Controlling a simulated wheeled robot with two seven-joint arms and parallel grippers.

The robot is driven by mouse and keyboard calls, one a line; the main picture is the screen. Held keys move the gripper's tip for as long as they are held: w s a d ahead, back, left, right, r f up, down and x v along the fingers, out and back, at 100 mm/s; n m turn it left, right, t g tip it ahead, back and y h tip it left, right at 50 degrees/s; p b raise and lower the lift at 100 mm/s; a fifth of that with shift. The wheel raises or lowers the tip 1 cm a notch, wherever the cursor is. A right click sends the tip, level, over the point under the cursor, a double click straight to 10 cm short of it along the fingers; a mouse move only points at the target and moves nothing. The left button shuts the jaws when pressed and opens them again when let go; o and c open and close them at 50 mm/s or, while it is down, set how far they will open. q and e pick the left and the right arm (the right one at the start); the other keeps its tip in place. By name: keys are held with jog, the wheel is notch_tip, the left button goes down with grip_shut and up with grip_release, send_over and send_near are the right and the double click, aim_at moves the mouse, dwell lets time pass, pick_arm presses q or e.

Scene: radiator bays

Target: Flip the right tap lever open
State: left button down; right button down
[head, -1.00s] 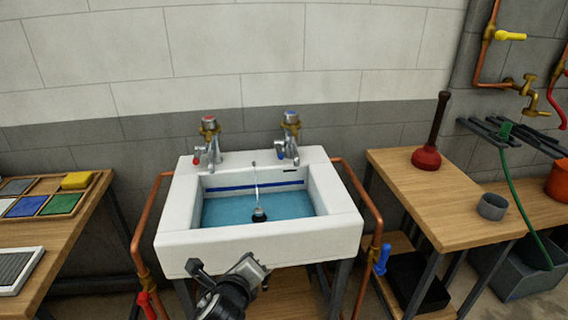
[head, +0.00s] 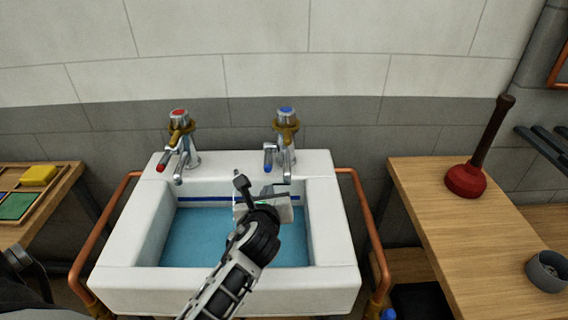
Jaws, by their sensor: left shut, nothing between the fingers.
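The right tap (head: 287,135) stands on the sink's back ledge, chrome with a brass collar and a blue cap. Its blue-tipped lever (head: 268,159) points down at the left of the spout. The left tap (head: 180,140) has a red cap and a red-tipped lever. My left gripper (head: 267,192) is shut and empty. It is over the basin, below the right tap in the picture, and I see a gap between it and the lever. It hides part of the basin. My right gripper is not in view.
The white sink (head: 125,245) holds blue water (head: 190,235). Copper pipes (head: 100,240) run down both sides. A wooden bench (head: 440,215) at right bears a red plunger (head: 466,180) and a grey cup (head: 547,271). A yellow sponge (head: 38,175) lies at left.

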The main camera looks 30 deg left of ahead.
aim_at(270, 156)
pick_arm(q)
jog(key=b+x, duration=0.1)
jog(key=x, duration=0.8)
jog(key=shift+a+f, duration=0.1)
jog(key=shift+a, duration=0.1)
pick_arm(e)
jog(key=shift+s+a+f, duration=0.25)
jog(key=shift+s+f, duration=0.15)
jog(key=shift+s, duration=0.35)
pick_arm(q)
jog(key=shift+w, duration=0.15)
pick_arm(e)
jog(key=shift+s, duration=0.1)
